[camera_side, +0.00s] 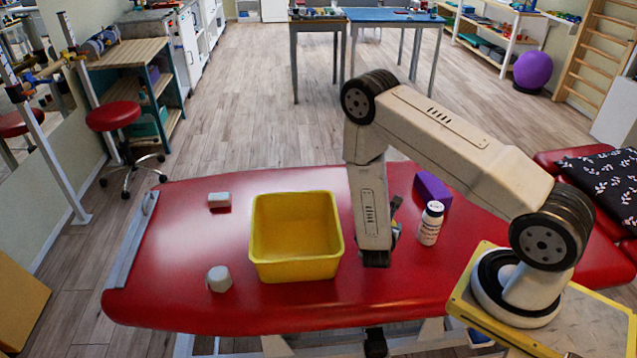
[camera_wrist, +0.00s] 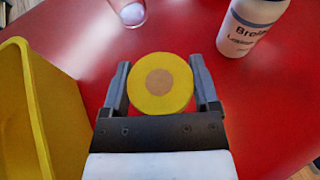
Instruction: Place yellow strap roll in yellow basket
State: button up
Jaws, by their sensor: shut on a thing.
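The yellow strap roll (camera_wrist: 160,104), a yellow disc end with a tan core, sits between the two dark fingers of my gripper (camera_wrist: 160,68) in the wrist view. My gripper is shut on it. In the side view my own arm hides the roll and most of the fingers. The yellow basket (camera_side: 295,268) stands on the red table, open at the top and empty as far as I see, just left of my gripper. Its wall also shows at the left of the wrist view (camera_wrist: 38,100), apart from the roll.
A white bottle (camera_side: 430,224) stands right of my gripper, with a purple block (camera_side: 432,188) behind it. A round pale-ended thing (camera_wrist: 132,13) is at the wrist view's top edge. The red table (camera_side: 165,270) is bare at left.

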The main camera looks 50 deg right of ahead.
jog(key=shift+w+d+f, duration=0.3)
jog(key=shift+w+f, duration=0.35)
jog(key=shift+f, duration=0.2)
jog(key=shift+w+d+f, duration=0.25)
jog(key=shift+w+f, duration=0.4)
jog(key=shift+f, duration=0.15)
jog(key=shift+w+d+f, duration=0.15)
jog(key=shift+w+f, duration=0.2)
jog(key=shift+f, duration=0.15)
jog(key=shift+w+f, duration=0.15)
jog(key=shift+f, duration=1.3)
jog(key=shift+f, duration=0.2)
jog(key=o, duration=1.1)
jog(key=shift+v, duration=3.9)
jog(key=shift+f, duration=0.1)
